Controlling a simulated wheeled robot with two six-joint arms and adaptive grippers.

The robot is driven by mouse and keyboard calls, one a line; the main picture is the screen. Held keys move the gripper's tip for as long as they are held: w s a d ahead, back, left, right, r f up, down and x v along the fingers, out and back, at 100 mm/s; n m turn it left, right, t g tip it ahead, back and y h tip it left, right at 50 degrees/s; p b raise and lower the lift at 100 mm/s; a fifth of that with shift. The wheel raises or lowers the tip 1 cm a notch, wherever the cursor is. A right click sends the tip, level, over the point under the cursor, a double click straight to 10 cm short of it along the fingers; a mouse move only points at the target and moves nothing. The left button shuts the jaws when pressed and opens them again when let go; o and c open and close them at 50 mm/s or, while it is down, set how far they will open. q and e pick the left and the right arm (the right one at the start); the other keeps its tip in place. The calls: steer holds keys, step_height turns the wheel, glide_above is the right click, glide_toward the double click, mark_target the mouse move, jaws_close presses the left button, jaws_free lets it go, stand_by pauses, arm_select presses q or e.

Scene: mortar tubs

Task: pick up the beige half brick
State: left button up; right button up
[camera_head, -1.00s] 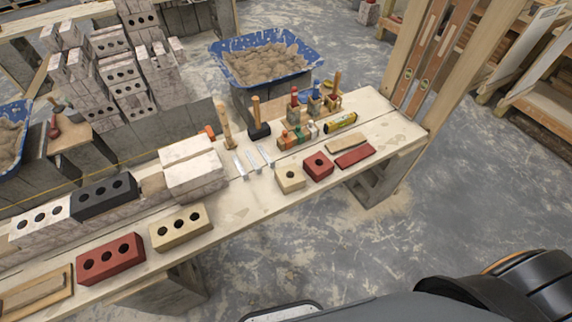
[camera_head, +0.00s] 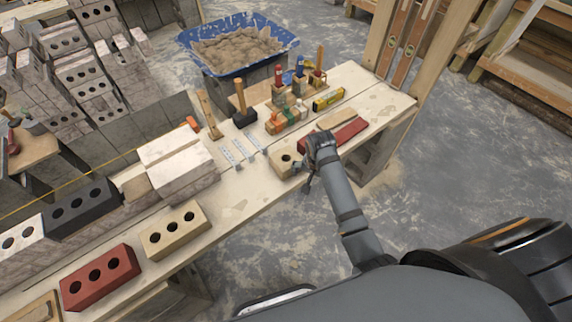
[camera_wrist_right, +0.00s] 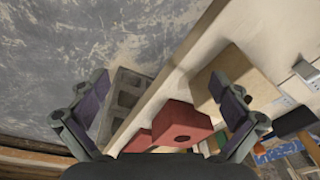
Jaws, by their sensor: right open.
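The beige half brick (camera_head: 284,164) has one hole and sits near the front edge of the plank bench, partly hidden by my right gripper. My right gripper (camera_head: 304,174) is open and empty at the brick's right side in the head view. In the right wrist view the beige half brick (camera_wrist_right: 250,78) lies by the right-hand finger, which overlaps it. It is not between the two fingertips (camera_wrist_right: 158,86) there; bare floor, a bench edge and a grey block show between them. I cannot tell if the finger touches the brick. My left gripper is not in view.
A red half brick (camera_wrist_right: 182,125) stands close beside the beige one, mostly hidden in the head view. A flat red piece (camera_head: 347,132) lies to its right. A whole beige brick (camera_head: 175,229) stands further left.

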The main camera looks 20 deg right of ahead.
mark_target(286, 158)
steer(key=w+a+r+m, duration=0.2)
steer(key=w+r, duration=0.1)
steer(key=w+a+r+m+g, duration=0.1)
steer(key=w+a+r+m, duration=0.1)
steer(key=w+r, duration=0.1)
steer(key=w+a+r+m, duration=0.2)
steer(key=w, duration=0.3)
steer(key=shift+w+r+m+g, duration=0.2)
steer(key=shift+r+m+g, duration=0.1)
steer(key=shift+r, duration=0.1)
steer(key=f, duration=0.7)
steer(key=f+b, duration=0.1)
steer(key=f, duration=0.2)
steer(key=shift+s+d+f, duration=0.1)
steer(key=shift+d+f, duration=0.2)
steer(key=shift+c, duration=0.3)
steer(key=c, duration=1.4)
steer(key=shift+r, duration=0.1)
steer(key=shift+c, duration=0.9)
steer(key=shift+r, duration=0.1)
